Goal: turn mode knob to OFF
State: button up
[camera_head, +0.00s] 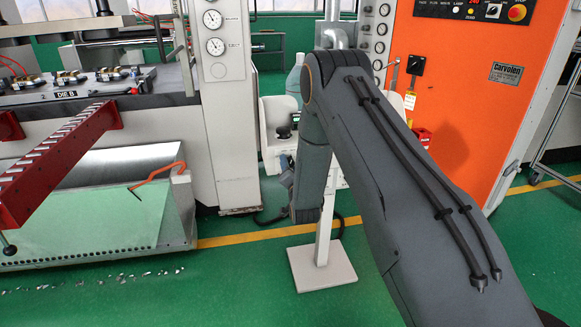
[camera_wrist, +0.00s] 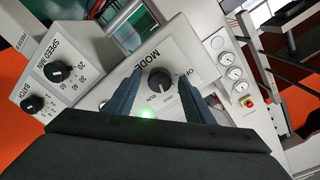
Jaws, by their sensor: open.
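The mode knob (camera_wrist: 159,80) is a dark round knob on a pale panel (camera_wrist: 187,48) marked MODE, in the wrist view. RUN is printed below it and OFF to its right, partly covered by a finger. Its pointer is too small to read surely. My gripper (camera_wrist: 160,71) is open, with one blue-grey finger on each side of the knob. I cannot tell whether either finger touches it. In the head view my arm hides the knob, and the gripper cannot be made out clearly.
A green lamp (camera_wrist: 147,113) glows below the knob. A panel with the speed knob (camera_wrist: 57,71) and batch knob (camera_wrist: 32,103) lies left. Gauges (camera_wrist: 235,73) and a red button (camera_wrist: 249,102) are right. An orange cabinet (camera_head: 470,100) stands right in the head view.

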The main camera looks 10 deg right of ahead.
jog(key=c, duration=1)
jog(key=shift+c, duration=0.2)
jog(key=shift+n, duration=0.5)
jog(key=n+b, duration=0.1)
jog(key=n, duration=0.1)
jog(key=shift+f+n, duration=0.1)
jog(key=shift+n, duration=0.3)
jog(key=n+b, duration=0.1)
jog(key=n, duration=0.3)
jog(key=shift+n, duration=0.4)
jog(key=n, duration=0.3)
jog(key=shift+n+y+b, duration=0.3)
jog(key=shift+b, duration=0.1)
jog(key=shift+n+b, duration=0.3)
jog(key=shift+n, duration=1.8)
jog(key=shift+t, duration=0.3)
